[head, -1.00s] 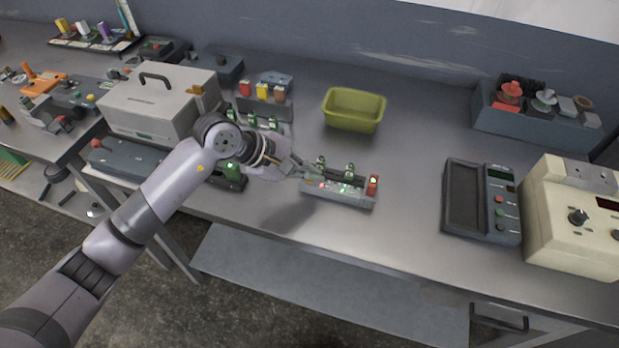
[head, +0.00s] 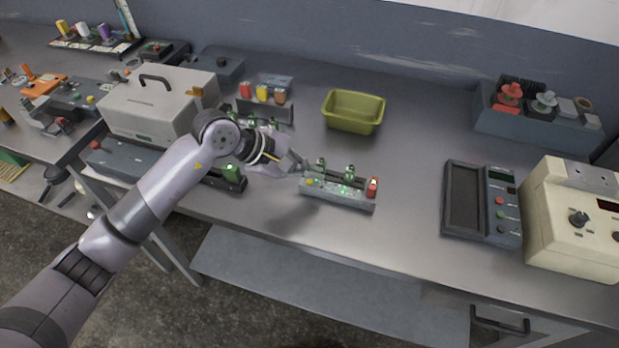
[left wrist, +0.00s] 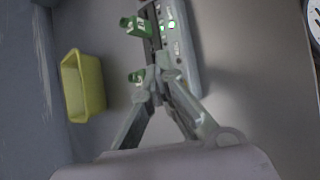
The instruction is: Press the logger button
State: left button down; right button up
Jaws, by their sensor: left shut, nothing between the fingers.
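A long grey device (head: 338,192) lies on the bench, with green clips on top, small lit lamps on its face and a red block (head: 372,187) at its right end. It also shows in the left wrist view (left wrist: 187,60). I cannot tell for sure that it is the logger, and no label is readable. My left gripper (head: 303,165) is shut and empty at the device's left end. In the left wrist view its fingertips (left wrist: 156,88) are together beside the device, near a green clip. Whether they touch it I cannot tell. My right gripper is not in view.
A yellow-green bin (head: 354,112) stands behind the device. A grey case (head: 158,105) is at the left. At the right are a dark panel with buttons (head: 482,203) and a cream instrument (head: 570,220). The bench between the device and the panel is clear.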

aim_at(309, 186)
pick_arm(q)
jog(key=shift+r, duration=0.25)
notch_tip(309, 186, up, 2)
jog(key=shift+p, duration=0.35)
jog(key=shift+r+p, duration=0.5)
jog(key=shift+r, duration=1.5)
